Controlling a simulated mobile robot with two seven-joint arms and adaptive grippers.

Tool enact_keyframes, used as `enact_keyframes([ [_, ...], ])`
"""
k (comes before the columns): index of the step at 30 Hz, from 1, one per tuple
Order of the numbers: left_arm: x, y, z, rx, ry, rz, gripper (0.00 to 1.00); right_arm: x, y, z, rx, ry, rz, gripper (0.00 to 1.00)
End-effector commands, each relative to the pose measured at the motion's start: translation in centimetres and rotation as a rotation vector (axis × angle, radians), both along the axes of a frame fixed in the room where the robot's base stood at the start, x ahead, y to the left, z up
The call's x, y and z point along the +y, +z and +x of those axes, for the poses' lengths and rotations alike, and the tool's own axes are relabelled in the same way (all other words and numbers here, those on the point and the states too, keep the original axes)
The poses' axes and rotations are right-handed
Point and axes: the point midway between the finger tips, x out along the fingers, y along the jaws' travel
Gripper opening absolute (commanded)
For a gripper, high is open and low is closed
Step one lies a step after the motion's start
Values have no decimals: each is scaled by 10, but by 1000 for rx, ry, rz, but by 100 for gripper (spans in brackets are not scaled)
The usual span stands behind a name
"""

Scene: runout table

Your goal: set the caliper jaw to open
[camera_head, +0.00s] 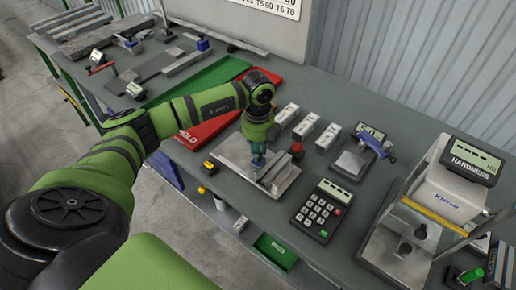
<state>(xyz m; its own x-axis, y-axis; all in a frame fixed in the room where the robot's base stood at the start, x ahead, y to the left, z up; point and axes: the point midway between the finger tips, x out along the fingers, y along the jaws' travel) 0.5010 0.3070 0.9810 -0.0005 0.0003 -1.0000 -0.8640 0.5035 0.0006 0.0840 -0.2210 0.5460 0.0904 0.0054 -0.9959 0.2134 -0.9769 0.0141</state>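My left arm reaches in from the left. My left gripper (258,162) points down over a flat metal plate (232,156) on the grey table. A small grey metal fixture (280,168) stands on that plate, just right of the fingertips. The fingers are small and partly merged with the fixture, so I cannot tell their opening or contact. No caliper is clearly identifiable. A blue-handled tool (376,146) lies by a small display unit at the right; its jaw is too small to read. My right gripper is not in view.
Several white boxes (306,127) stand behind the plate. A keypad device (322,210) lies to its right, and a hardness tester (446,185) stands at the far right. A red tray (205,130) is left. Bare table shows around the keypad.

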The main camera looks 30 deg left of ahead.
Motion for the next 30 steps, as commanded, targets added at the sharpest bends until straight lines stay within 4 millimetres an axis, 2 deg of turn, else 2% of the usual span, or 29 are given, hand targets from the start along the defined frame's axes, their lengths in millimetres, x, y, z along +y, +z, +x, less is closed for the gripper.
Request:
enact_keyframes([
  [5, 0, 0, 0, -1, 0, -1, 0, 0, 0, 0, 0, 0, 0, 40],
  [8, 7, -2, 1, -1, 3, 2, 0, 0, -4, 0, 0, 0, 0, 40],
  [15, 53, -3, 5, -3, 6, 3, 0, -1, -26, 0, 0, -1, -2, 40],
  [18, 63, -1, 6, -4, 3, 1, 0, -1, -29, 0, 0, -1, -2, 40],
  [27, 67, 2, 6, -4, 5, 6, 0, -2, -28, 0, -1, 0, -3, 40],
  [28, 68, 2, 6, -4, 5, 6, 26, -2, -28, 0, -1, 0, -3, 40],
  [30, 68, 2, 6, -5, 6, 6, 46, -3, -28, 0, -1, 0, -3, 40],
])
